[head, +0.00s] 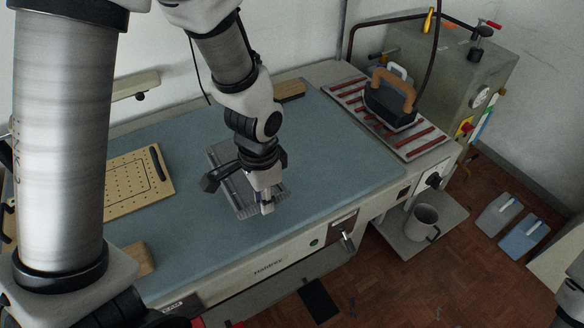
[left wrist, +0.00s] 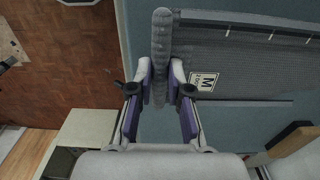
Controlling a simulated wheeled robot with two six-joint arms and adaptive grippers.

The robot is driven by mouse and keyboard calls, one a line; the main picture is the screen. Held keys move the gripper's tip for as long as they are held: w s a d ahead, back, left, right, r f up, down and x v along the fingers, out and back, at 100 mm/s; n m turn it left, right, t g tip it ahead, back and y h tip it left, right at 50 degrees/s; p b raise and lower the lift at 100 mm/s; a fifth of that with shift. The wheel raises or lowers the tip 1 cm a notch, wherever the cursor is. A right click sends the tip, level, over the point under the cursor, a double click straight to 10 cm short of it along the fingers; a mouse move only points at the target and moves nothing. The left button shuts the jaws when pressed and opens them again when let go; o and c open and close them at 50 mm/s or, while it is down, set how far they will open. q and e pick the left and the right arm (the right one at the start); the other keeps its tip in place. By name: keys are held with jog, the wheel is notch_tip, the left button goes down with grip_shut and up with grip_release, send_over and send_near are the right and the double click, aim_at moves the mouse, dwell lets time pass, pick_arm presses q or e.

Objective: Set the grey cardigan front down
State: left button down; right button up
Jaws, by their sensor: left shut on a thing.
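The grey cardigan front (head: 231,188) is a knitted panel over the blue-grey padded table top, near the middle; part of it is hidden behind my left gripper and arm. In the left wrist view the panel (left wrist: 250,70) stretches to the right, with a white label marked M. My left gripper (head: 267,208) is shut on the thick ribbed band at the panel's edge, which runs between the two fingers in the left wrist view (left wrist: 160,88). I cannot tell whether the panel touches the table top. My right gripper is out of view.
The padded table (head: 330,150) is mostly clear to the right of the panel. A perforated wooden board (head: 128,178) lies left. An iron (head: 392,98) stands on a rack with red bars at the back right.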

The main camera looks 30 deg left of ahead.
pick_arm(q)
jog(key=p, duration=0.1)
send_over(297, 195)
jog(key=shift+s+a+f, duration=0.1)
jog(key=shift+s+f, duration=0.25)
jog(key=shift+f, duration=0.1)
jog(key=shift+w+f+p, duration=0.15)
jog(key=shift+w+p, duration=0.15)
notch_tip(297, 195, down, 3)
jog(key=shift+s+r, duration=0.1)
jog(key=shift+r, duration=0.1)
jog(key=shift+f, duration=0.4)
jog(key=shift+f, duration=0.1)
jog(key=c, duration=1.1)
grip_release()
notch_tip(297, 195, up, 12)
jog(key=shift+b, duration=0.3)
